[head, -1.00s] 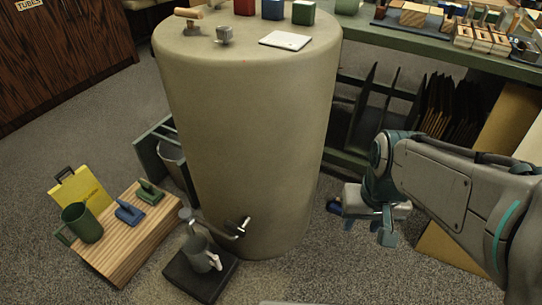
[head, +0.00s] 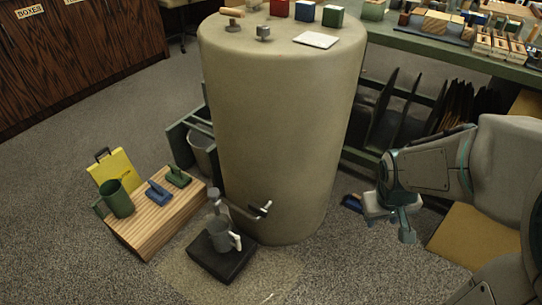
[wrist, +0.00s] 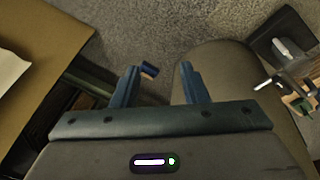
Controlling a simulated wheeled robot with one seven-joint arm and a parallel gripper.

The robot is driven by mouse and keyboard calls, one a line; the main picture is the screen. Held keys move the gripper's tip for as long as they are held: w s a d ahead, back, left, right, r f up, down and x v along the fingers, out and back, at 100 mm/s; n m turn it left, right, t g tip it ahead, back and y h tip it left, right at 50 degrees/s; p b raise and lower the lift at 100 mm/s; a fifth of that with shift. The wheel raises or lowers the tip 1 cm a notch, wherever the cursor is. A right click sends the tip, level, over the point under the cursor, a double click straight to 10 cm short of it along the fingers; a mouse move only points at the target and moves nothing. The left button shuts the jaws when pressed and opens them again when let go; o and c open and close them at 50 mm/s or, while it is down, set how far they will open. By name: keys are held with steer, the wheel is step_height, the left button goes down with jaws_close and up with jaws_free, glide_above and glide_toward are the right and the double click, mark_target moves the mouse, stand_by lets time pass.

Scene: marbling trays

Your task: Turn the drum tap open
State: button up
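The drum (head: 280,130) is a large beige cylinder standing on the floor. Its tap (head: 238,212) sticks out low on the front, with a bent metal pipe and a small pale-ended lever (head: 262,209) near the drum wall. A grey mug (head: 222,236) with a white handle stands under the spout on a dark block (head: 222,262). My gripper (head: 391,218) is to the right of the drum, low down and well apart from the tap. In the wrist view my gripper (wrist: 160,84) has its two fingers spread with nothing between them. The drum's side (wrist: 238,85) fills the right there.
A wooden slatted board (head: 160,222) with a green mug (head: 117,199) and blue and green tools lies left of the tap. A small blue object (wrist: 150,69) lies on the floor beyond my fingers. A green workbench (head: 440,50) stands behind at right. Carpet is clear in front.

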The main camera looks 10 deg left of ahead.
steer(key=w+f+n+t+p, duration=0.1)
steer(key=w+f+n+p, duration=0.1)
steer(key=w+f+n, duration=0.3)
steer(key=n+t+y+p, duration=0.2)
steer(key=n+y+p, duration=0.4)
steer(key=y, duration=0.8)
glide_toward(258, 207)
steer(key=shift+m, duration=0.3)
steer(key=b+x, duration=0.3)
steer(key=x, duration=0.7)
steer(key=shift+b, duration=0.4)
steer(key=shift+c, duration=0.3)
jaws_close()
